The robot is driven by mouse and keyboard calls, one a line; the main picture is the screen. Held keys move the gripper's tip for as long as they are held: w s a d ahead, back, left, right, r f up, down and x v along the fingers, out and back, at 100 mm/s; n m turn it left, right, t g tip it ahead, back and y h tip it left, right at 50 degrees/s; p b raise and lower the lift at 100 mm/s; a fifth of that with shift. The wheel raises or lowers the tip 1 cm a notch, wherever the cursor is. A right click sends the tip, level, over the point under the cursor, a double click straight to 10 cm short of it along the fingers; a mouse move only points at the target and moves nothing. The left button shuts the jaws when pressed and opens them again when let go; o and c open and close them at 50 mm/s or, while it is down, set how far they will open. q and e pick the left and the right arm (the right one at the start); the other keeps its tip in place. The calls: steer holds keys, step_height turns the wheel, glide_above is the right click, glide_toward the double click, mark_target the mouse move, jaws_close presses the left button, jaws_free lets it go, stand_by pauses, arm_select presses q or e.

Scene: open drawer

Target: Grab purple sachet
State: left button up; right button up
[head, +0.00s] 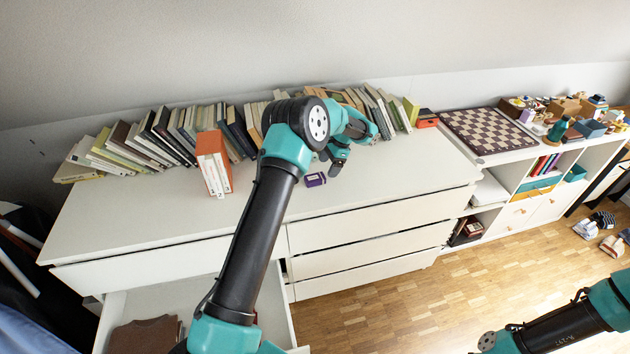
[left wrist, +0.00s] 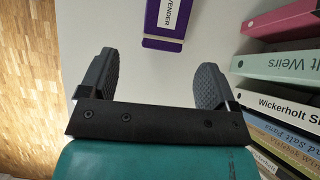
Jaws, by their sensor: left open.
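The purple sachet (head: 315,180) lies on the white dresser top, just below my left gripper in the head view. In the left wrist view the purple sachet (left wrist: 168,22) shows at the top, beyond the fingertips and between their lines, with a white label reading "VENDER" and its upper end cut off. My left gripper (head: 338,160) is open and empty above the dresser top; its two spread fingers show in the left wrist view (left wrist: 155,75). My right arm shows at the lower right of the head view, but its gripper fingers cannot be made out.
A row of books (head: 180,135) leans along the wall behind, with an orange-white binder (head: 213,165) standing in front. The dresser top (head: 400,165) is clear to the right. A lower left drawer (head: 185,300) is open with brown cloth inside. A chessboard (head: 487,131) lies farther right.

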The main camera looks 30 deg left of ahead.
mark_target(322, 176)
arm_select(q)
steer(key=shift+f, duration=0.1)
steer(key=shift+x, duration=2.55)
steer(key=shift+w+a, duration=0.1)
steer(key=shift+a, duration=0.05)
steer(key=shift+c, duration=0.3)
steer(key=c, duration=0.9)
steer(key=shift+c, duration=0.2)
steer(key=shift+r, duration=1.85)
steer(key=s+d, duration=0.4)
steer(key=s, duration=0.3)
steer(key=s+d+r, duration=0.1)
steer(key=s+d, duration=0.3)
steer(key=s, duration=0.3)
steer(key=shift+r, duration=0.2)
